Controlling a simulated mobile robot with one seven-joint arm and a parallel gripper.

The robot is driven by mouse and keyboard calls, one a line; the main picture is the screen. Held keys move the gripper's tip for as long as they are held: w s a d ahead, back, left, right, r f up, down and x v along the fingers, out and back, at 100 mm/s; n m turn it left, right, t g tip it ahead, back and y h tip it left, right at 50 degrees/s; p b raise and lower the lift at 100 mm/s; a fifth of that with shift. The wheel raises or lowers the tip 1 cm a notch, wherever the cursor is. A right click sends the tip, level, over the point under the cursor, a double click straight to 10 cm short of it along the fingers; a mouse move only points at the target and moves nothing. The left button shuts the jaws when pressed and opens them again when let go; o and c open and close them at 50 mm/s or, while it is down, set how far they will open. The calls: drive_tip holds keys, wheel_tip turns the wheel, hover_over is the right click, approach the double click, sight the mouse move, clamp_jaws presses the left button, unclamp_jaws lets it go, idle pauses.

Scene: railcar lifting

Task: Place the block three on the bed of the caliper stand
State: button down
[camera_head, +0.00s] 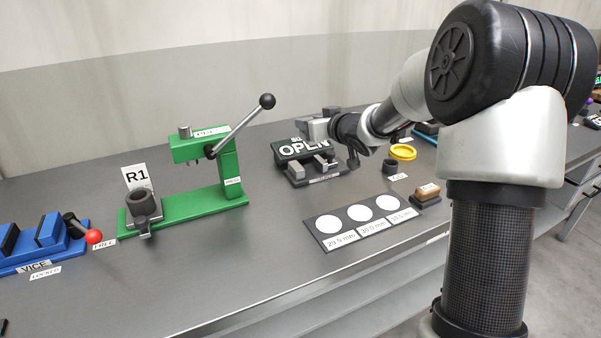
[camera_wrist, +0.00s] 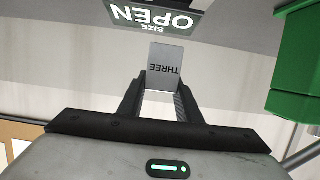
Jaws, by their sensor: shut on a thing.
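Block three (camera_wrist: 168,75), a grey block marked THREE, is between the fingers of my gripper (camera_wrist: 162,88) in the wrist view. The gripper is shut on it, and the block sticks out beyond the fingertips. In the head view my gripper (camera_head: 318,128) is at the upper edge of the caliper stand's dark OPEN sign, partly covering its top line. The caliper stand (camera_head: 325,178) is on the bench, with grey jaw pieces below the sign. The sign (camera_wrist: 155,14) shows at the top of the wrist view, apart from the block. Its bed is partly hidden in the head view.
A green press (camera_head: 205,203) with a lever stands left of the stand. A blue vice (camera_head: 42,240) is at the far left. A dark plate with white circles (camera_head: 326,240) lies in front, with a tan-topped stamp (camera_head: 428,192) and a yellow ring (camera_head: 403,152) nearby.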

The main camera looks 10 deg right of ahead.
wheel_tip(320, 180, down, 10)
drive_tip(key=b, duration=0.4)
drive_tip(key=shift+f, duration=0.15)
drive_tip(key=c, duration=1.3)
unclamp_jaws()
drive_tip(key=shift+r, duration=0.2)
drive_tip(key=p+v, duration=0.2)
drive_tip(key=v, duration=1)
drive_tip(key=shift+a+f, duration=0.1)
